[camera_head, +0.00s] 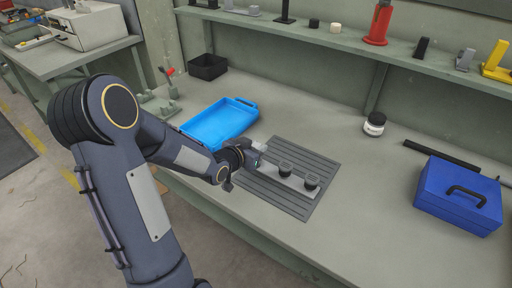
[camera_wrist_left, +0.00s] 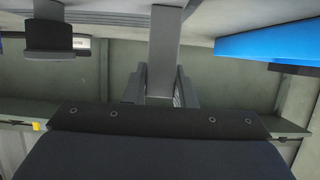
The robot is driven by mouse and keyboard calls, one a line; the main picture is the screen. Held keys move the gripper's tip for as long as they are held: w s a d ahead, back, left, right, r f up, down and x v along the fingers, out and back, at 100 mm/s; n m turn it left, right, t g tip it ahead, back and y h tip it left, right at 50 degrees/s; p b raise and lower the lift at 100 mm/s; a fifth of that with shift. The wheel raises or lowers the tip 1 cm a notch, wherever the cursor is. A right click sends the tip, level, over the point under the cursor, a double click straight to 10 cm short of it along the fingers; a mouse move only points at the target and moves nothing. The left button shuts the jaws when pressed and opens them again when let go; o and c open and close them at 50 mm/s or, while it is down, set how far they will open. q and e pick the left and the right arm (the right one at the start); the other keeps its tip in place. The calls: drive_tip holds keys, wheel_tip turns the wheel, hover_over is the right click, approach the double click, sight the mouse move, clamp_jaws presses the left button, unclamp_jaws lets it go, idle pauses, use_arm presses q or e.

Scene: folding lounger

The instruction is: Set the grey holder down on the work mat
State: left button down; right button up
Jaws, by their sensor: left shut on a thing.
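The grey holder (camera_head: 297,181) is a bar with two black round pieces on it, seen over the work mat (camera_head: 312,161) in the head view. My left gripper (camera_head: 257,160) is shut on its left end. In the left wrist view, the grey bar of the holder (camera_wrist_left: 165,45) runs between the fingers of my left gripper (camera_wrist_left: 161,88), and a black piece hangs at upper left. The mat is dark grey and ribbed. I cannot tell whether the holder touches it. My right gripper is not in view.
A blue tray (camera_head: 219,124) lies just left of the mat. A black bin (camera_head: 208,67) stands behind it. A white-and-black jar (camera_head: 374,124), a black rod (camera_head: 428,153) and a blue toolbox (camera_head: 459,195) are to the right. The bench between mat and toolbox is clear.

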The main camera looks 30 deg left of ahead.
use_arm(q)
drive_tip(key=c, duration=1.1)
unclamp_jaws()
drive_tip(key=shift+v, duration=3)
